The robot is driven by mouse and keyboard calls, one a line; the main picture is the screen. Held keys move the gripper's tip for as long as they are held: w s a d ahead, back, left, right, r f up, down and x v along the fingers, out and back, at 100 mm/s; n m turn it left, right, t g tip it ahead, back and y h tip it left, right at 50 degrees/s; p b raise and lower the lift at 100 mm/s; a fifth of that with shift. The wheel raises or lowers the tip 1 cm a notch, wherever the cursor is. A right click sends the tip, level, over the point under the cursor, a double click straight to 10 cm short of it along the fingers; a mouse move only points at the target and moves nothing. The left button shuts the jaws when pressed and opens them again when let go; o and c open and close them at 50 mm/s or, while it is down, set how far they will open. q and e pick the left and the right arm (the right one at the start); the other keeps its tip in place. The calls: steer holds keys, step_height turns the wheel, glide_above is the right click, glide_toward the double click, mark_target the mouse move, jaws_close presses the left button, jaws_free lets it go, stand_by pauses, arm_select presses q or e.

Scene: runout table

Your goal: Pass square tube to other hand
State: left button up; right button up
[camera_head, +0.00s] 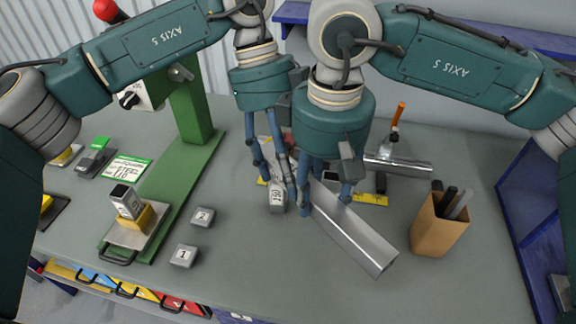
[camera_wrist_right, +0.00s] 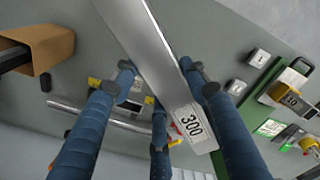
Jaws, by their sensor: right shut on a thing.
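The square tube (camera_head: 355,237) is a long grey metal bar slanting down to the right across the table in the head view, its hollow end toward me. It also runs up and left in the right wrist view (camera_wrist_right: 148,50). My right gripper (camera_head: 328,190) is shut on the tube near its far part, with fingers on both sides of it in the right wrist view (camera_wrist_right: 160,82).
A brown pen box (camera_head: 438,228) stands to the right. A round metal bar (camera_head: 405,166) lies behind the grippers. A green stand (camera_head: 196,160) with a small square block (camera_head: 126,202) is on the left, near numbered blocks (camera_head: 203,217). The front middle is clear.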

arm_select(q)
steer(key=shift+d, duration=0.1)
steer(key=c, duration=1.6)
arm_select(e)
steer(key=shift+a, duration=0.1)
arm_select(q)
steer(key=shift+r, duration=0.15)
arm_select(e)
steer(key=o, duration=1.6)
steer(key=shift+c, duration=0.2)
steer(key=shift+r, duration=0.1)
